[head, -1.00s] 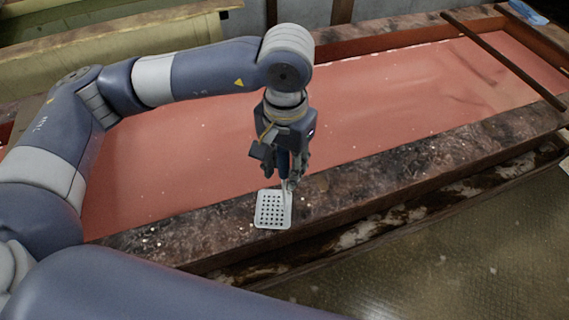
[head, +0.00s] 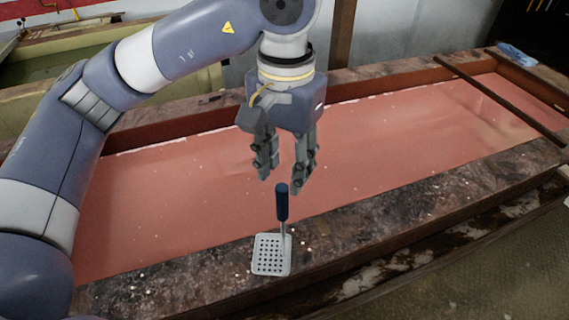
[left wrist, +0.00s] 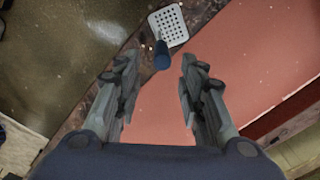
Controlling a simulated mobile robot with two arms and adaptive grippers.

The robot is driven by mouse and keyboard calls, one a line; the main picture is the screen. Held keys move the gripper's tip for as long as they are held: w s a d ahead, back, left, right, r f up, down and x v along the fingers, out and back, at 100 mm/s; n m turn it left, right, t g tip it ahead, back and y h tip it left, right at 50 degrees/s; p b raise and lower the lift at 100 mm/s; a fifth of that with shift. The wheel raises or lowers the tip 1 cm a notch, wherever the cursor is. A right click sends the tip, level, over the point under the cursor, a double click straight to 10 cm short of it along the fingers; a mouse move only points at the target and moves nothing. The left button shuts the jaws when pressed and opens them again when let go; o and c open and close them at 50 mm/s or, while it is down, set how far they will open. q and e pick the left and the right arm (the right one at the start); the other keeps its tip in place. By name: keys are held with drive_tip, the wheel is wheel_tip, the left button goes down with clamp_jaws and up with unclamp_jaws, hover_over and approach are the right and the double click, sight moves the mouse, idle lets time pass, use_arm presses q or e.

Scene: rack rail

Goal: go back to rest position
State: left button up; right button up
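My left gripper (head: 282,182) is open and empty, pointing down above a perforated utensil. The utensil has a blue handle (head: 282,203) standing up and a flat white plate with holes (head: 271,254). It rests on the dark front ledge of the vat, and the handle top is just below the fingertips, apart from them. In the left wrist view the open fingers (left wrist: 157,75) show with nothing between them, and the utensil's plate (left wrist: 168,25) and handle lie beyond the tips. My right gripper is not in view.
The vat's ledge (head: 420,200) surrounds a pink-red basin surface (head: 390,150). A dark rail (head: 500,98) crosses the basin at the right. A blue item (head: 517,56) lies at the far right corner. Another greenish vat (head: 60,65) stands at the back left.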

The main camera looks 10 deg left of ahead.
use_arm(q)
drive_tip(key=shift+r, duration=0.65)
